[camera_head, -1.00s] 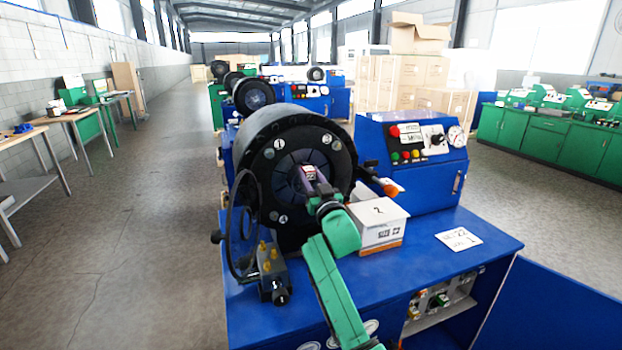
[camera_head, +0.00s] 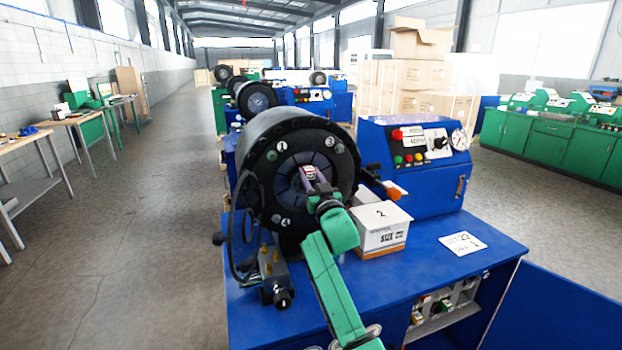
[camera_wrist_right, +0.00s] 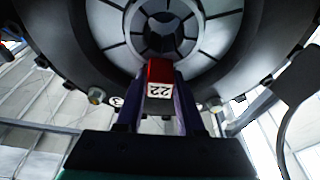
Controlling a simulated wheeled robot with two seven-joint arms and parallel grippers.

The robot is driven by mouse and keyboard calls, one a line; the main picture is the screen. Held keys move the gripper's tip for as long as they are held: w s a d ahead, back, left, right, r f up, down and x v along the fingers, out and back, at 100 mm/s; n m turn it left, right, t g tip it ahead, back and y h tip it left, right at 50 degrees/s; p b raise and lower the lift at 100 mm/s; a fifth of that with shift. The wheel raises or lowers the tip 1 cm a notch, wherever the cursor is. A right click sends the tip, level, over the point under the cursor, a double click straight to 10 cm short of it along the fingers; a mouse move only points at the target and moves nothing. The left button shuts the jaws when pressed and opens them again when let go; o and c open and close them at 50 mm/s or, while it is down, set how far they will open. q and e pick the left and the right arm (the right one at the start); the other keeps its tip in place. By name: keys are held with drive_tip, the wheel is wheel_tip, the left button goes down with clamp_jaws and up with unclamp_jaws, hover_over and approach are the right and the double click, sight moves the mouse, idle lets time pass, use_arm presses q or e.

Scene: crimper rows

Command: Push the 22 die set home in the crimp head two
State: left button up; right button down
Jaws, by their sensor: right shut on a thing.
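The crimp head (camera_head: 258,165) is a large black ring at the middle of the head view, with grey segments around its opening. White marks 1, 3 and 4 show on its face. My right gripper (camera_head: 314,177) is in front of the opening, shut on the 22 die set (camera_head: 311,171). In the right wrist view the die set (camera_wrist_right: 159,73) is a red block with a white "22" label, held between the two dark fingers (camera_wrist_right: 160,100). Its far end overlaps the lower edge of the head's central opening (camera_wrist_right: 166,35); I cannot tell how deep it sits. My left gripper is not in view.
A white box (camera_head: 381,232) marked "2" and "SIZE 22" stands on the blue machine bench (camera_head: 450,270), close right of my arm. A control panel (camera_head: 425,145) stands behind it. A brass-fitted valve block (camera_head: 271,275) and black hose are left of my arm.

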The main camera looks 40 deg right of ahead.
drive_tip(key=shift+b+x, duration=0.3)
drive_tip(key=shift+x, duration=0.6)
drive_tip(key=c, duration=0.6)
unclamp_jaws()
drive_tip(key=shift+r, duration=0.15)
drive_tip(key=shift+o, duration=0.8)
drive_tip(key=shift+s+a, duration=0.15)
drive_tip(key=shift+s, duration=0.1)
drive_tip(key=shift+f, duration=0.6)
drive_tip(key=r+b+v, duration=0.1)
drive_tip(key=b+v, duration=0.3)
drive_tip(key=v, duration=1)
drive_tip(key=shift+s, duration=0.25)
drive_tip(key=shift+a+f, duration=0.1)
drive_tip(key=shift+a, duration=0.05)
